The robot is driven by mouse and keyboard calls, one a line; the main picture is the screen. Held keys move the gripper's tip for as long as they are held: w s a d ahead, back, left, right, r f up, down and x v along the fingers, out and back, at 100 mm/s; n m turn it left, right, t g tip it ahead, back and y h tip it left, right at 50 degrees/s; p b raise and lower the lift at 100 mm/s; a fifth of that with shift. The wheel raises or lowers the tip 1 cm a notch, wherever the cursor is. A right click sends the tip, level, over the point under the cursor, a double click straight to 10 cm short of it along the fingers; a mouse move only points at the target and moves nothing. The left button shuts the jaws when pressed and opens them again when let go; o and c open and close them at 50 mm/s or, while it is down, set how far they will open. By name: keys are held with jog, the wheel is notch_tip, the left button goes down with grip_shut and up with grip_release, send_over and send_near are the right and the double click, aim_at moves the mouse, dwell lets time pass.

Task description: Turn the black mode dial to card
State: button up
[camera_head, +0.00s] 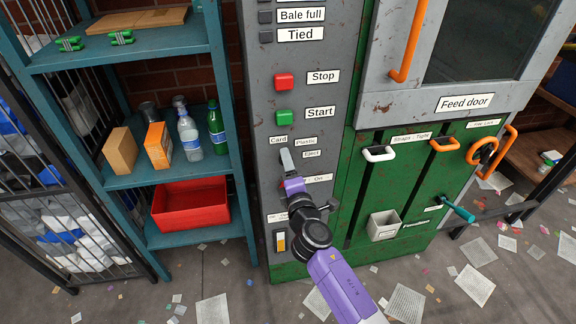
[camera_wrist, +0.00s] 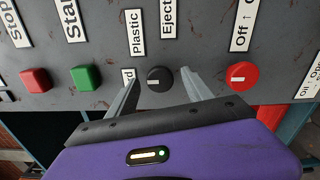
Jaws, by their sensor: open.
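The black mode dial (camera_wrist: 159,79) is on the grey panel in the wrist view, with a short pale mark on its face; I cannot tell surely which label the mark faces. Around it are the labels Plastic (camera_wrist: 134,33), Eject (camera_wrist: 168,17) and Card (camera_wrist: 128,77), the last partly hidden by a finger. My gripper (camera_wrist: 160,71) is open, one finger on each side of the dial, with gaps visible between the fingers and dial. In the head view, my gripper (camera_head: 287,160) is at the panel below the Card label (camera_head: 279,140) and covers the dial.
A red knob labelled Off/On (camera_wrist: 242,76) is right of the dial in the wrist view. The green Start button (camera_wrist: 86,77) and red Stop button (camera_wrist: 36,80) are to its left. In the head view, a teal shelf (camera_head: 160,176) stands left, and the feed door (camera_head: 465,103) is right.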

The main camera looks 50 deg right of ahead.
jog(key=b+v, duration=0.1)
jog(key=v, duration=0.6)
jog(key=shift+s+a, duration=0.2)
dwell(0.4)
jog(key=s+a+m+t+y, duration=0.3)
jog(key=s+a+m+y, duration=0.4)
jog(key=a, duration=0.5)
jog(key=s+a+r+m+g+y, duration=0.1)
jog(key=s+a+m, duration=0.2)
jog(key=s, duration=1)
jog(key=s+a+r+m+g+y, duration=0.1)
jog(key=s+a, duration=0.4)
jog(key=s, duration=0.7)
jog(key=shift+s+r+m+g+y, duration=0.4)
jog(key=shift+m+g+y, duration=0.1)
jog(key=shift+m, duration=0.7)
